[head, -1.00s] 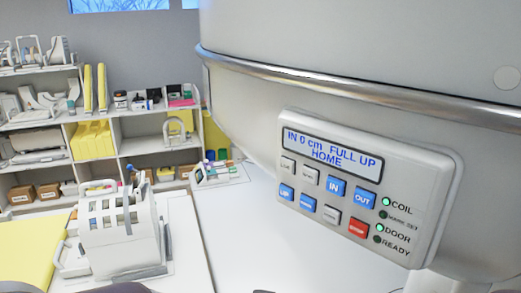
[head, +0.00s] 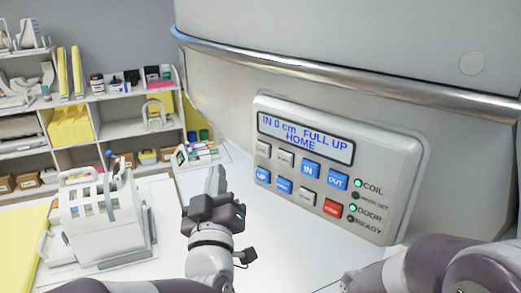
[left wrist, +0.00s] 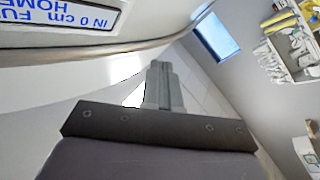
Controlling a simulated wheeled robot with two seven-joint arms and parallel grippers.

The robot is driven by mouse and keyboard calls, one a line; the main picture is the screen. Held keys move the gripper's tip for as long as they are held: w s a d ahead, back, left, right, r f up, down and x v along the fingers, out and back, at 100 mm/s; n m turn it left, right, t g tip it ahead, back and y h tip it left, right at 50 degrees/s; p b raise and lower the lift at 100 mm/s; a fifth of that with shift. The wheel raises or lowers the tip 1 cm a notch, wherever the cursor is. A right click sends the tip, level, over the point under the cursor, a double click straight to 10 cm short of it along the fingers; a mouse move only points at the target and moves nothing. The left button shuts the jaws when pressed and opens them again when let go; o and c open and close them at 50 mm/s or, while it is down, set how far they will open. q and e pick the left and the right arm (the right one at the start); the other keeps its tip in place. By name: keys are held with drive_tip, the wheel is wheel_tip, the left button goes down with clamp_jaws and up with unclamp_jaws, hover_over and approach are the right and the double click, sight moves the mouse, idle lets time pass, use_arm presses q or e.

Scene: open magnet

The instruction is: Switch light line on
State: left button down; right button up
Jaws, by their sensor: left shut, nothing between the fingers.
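The control panel (head: 335,170) is a light grey box on the curved side of the magnet. Its display (head: 305,138) reads "IN 0 cm FULL UP HOME". Below it are two rows of buttons: grey and blue ones, and a red one (head: 333,207). Green lamps glow beside COIL and DOOR. I cannot read the grey buttons' labels. My left gripper (head: 215,180) is shut and empty, pointing up, left of the panel and apart from it. In the left wrist view its closed fingers (left wrist: 162,85) show, with the display (left wrist: 60,18) upside down at top left.
A metal rail (head: 330,80) runs around the magnet above the panel. A white slotted holder (head: 95,215) stands on the table at left. Shelves (head: 120,135) with bottles, boxes and yellow folders stand behind. My right arm shows at bottom right, its gripper out of frame.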

sight(253, 160)
use_arm(q)
drive_tip(key=w+d+p, duration=0.1)
drive_tip(key=w+d, duration=0.5)
drive_tip(key=shift+d, duration=0.2)
drive_tip(key=shift+w, duration=0.1)
drive_tip(key=shift+w+f, duration=0.1)
idle(2.0)
drive_tip(key=shift+w+d, duration=0.2)
drive_tip(key=shift+d, duration=0.1)
